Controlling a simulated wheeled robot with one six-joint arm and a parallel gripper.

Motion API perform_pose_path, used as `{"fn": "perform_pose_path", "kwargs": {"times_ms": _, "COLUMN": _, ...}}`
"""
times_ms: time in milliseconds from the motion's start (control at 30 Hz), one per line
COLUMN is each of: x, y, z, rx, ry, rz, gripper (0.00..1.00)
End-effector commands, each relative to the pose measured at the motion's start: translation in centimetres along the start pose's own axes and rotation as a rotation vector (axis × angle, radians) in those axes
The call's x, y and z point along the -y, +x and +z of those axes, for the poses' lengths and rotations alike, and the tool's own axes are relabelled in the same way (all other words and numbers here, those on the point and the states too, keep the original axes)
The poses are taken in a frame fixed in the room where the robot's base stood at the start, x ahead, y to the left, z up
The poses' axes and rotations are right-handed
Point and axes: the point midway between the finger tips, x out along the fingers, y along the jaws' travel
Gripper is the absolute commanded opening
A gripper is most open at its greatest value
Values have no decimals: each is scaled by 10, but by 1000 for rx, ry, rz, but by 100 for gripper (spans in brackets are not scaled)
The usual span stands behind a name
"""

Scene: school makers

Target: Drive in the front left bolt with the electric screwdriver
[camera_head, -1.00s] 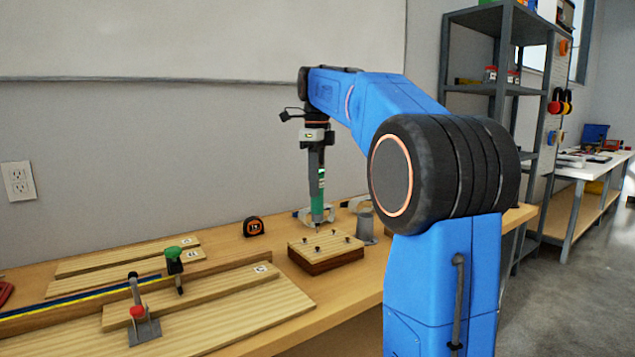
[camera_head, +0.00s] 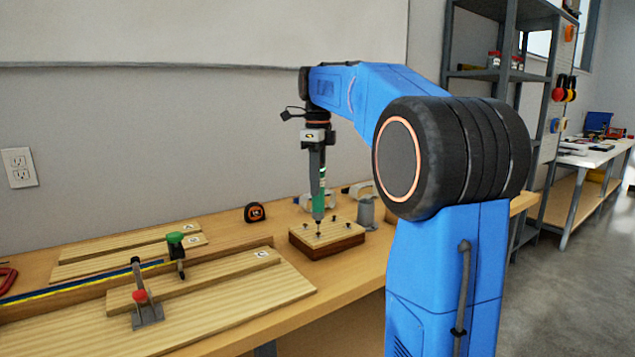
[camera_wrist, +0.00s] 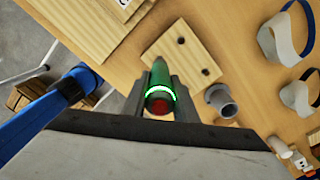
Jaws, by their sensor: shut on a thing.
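My gripper (camera_head: 317,160) is shut on the electric screwdriver (camera_head: 319,202), which has a green body and hangs upright, bit down. In the wrist view the screwdriver (camera_wrist: 160,88) sits between both fingers, with a bright green ring and a red end. Below it is a light wooden block (camera_head: 340,238) on a dark base, with small dark bolts standing in its top. The bit's tip appears at or just above the near left bolt (camera_head: 318,236); contact cannot be told. In the wrist view, two other bolts show on the block (camera_wrist: 192,52); the screwdriver hides part of it.
A grey metal cup (camera_head: 366,213) stands close right of the block. A tape measure (camera_head: 254,212) lies behind left. Clamped boards (camera_head: 220,290) with a green-topped clamp (camera_head: 175,240) and a red-handled clamp (camera_head: 140,297) fill the left bench.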

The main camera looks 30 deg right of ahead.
Motion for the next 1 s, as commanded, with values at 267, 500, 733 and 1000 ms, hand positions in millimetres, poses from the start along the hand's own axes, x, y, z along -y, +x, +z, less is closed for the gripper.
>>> {"fn": "perform_pose_path", "kwargs": {"times_ms": 267, "x": 0, "y": 0, "z": 0, "rx": 0, "ry": 0, "rz": 0, "gripper": 0}}
{"fn": "perform_pose_path", "kwargs": {"times_ms": 500, "x": 0, "y": 1, "z": 0, "rx": 0, "ry": 0, "rz": 0, "gripper": 0}}
{"fn": "perform_pose_path", "kwargs": {"times_ms": 733, "x": 0, "y": 3, "z": 0, "rx": 0, "ry": 0, "rz": 0, "gripper": 0}}
{"fn": "perform_pose_path", "kwargs": {"times_ms": 1000, "x": 0, "y": 6, "z": 0, "rx": 0, "ry": 0, "rz": 0, "gripper": 0}}
